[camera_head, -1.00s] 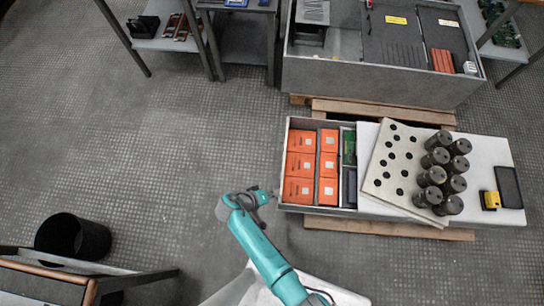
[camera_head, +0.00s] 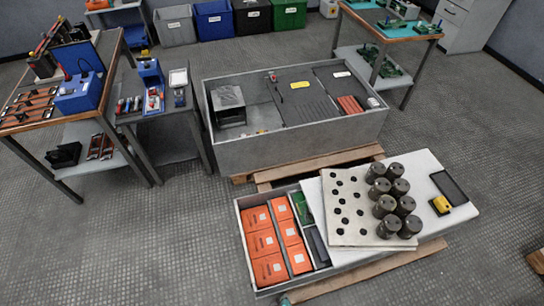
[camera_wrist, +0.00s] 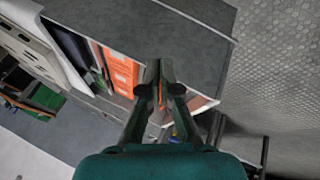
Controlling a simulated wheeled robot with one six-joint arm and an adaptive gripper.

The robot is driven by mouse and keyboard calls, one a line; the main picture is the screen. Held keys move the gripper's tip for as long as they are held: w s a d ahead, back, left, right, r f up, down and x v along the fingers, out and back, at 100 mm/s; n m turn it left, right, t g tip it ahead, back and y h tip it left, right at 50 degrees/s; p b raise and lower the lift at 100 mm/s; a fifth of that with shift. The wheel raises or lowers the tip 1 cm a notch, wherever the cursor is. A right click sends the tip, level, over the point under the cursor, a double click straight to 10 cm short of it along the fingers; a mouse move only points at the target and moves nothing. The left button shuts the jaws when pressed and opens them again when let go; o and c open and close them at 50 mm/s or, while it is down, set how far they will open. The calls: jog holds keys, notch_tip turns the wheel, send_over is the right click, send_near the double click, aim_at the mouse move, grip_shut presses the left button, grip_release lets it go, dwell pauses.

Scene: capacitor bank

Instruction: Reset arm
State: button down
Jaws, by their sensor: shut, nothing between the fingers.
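My gripper (camera_wrist: 158,75) shows in the wrist view with its two dark fingers together at the centre and nothing between them. Beyond the fingertips is the grey tray (camera_wrist: 180,40) with an orange box (camera_wrist: 122,72) inside, partly hidden by the fingers. Whether the fingertips touch the tray cannot be told. In the head view my gripper is not visible; a small teal bit of my arm shows at the bottom edge. The tray (camera_head: 246,250) there holds several orange boxes (camera_head: 262,243).
Right of the tray, a perforated plate (camera_head: 345,232) and several dark capacitors (camera_head: 385,206) stand on a white board (camera_head: 420,165). A large grey cabinet (camera_head: 300,145) stands behind on pallet wood. Work tables (camera_head: 25,118) are at left. The floor (camera_head: 130,240) at front left is clear.

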jog(key=s+d+r+m+t+y, duration=0.3)
jog(key=s+d+r+y, duration=0.1)
jog(key=s+d+r, duration=0.75)
jog(key=s+d+r+m+t+h, duration=0.1)
jog(key=s+r+m+t, duration=0.1)
jog(key=r, duration=1.2)
jog(key=s+d+r+m+t+h, duration=0.1)
jog(key=r+t, duration=0.3)
jog(key=r, duration=1.1)
jog(key=shift+s+d+r+m, duration=0.3)
jog(key=shift+s+m, duration=0.2)
jog(key=shift+s, duration=0.3)
